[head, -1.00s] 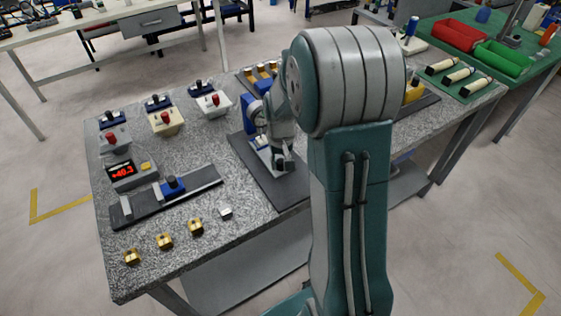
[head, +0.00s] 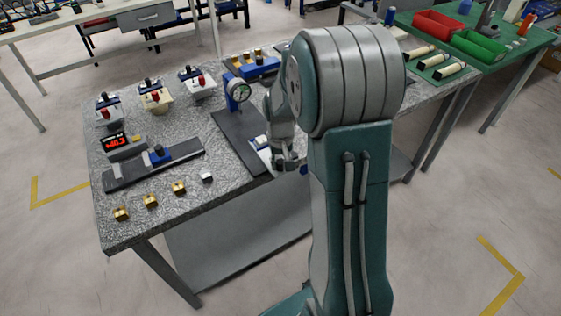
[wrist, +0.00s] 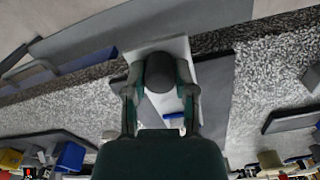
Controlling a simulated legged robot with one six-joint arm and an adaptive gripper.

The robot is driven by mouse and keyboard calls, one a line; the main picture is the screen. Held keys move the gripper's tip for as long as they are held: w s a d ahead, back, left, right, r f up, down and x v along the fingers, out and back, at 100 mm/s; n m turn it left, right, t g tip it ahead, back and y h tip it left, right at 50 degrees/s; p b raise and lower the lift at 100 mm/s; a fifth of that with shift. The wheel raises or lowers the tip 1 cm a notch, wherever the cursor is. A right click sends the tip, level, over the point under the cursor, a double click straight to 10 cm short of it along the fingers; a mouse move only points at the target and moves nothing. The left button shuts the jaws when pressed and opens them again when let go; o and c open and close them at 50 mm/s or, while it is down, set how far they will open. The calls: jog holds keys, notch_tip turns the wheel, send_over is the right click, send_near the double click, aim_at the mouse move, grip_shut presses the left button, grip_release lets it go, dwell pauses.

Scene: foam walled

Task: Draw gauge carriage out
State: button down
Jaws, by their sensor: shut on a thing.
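The gauge carriage is a light plate (wrist: 178,46) with a dark round knob (wrist: 159,72) and a small blue part. My gripper (wrist: 160,92) has its two fingers closed on either side of the knob. In the head view the carriage (head: 259,142) lies at the front end of the dark base plate (head: 232,128), near the table's front edge, and my gripper (head: 286,163) is over its outer end. A dial gauge (head: 239,90) on a blue stand is at the back of the base plate. My arm hides part of the carriage in the head view.
On the speckled bench (head: 220,170), left of the plate, lie a dark rail with a blue slider (head: 159,153), a red-digit display (head: 115,142) and several brass blocks. Several lever units stand behind. Open floor lies in front of the bench edge.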

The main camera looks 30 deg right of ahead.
jog(key=shift+f, duration=0.1)
jog(key=shift+c, duration=2.1)
grip_release()
jog(key=shift+w, duration=0.1)
notch_tip(320, 180, up, 12)
jog(key=s+a+r+n+t, duration=0.1)
jog(key=s+a+r, duration=0.3)
jog(key=s, duration=0.5)
jog(key=s+a+r+n+t, duration=0.1)
jog(key=s+a+r+t, duration=0.3)
jog(key=s+a, duration=0.4)
jog(key=shift+s+a+n+t, duration=0.3)
jog(key=shift+s+a, duration=0.05)
jog(key=shift+s, duration=0.7)
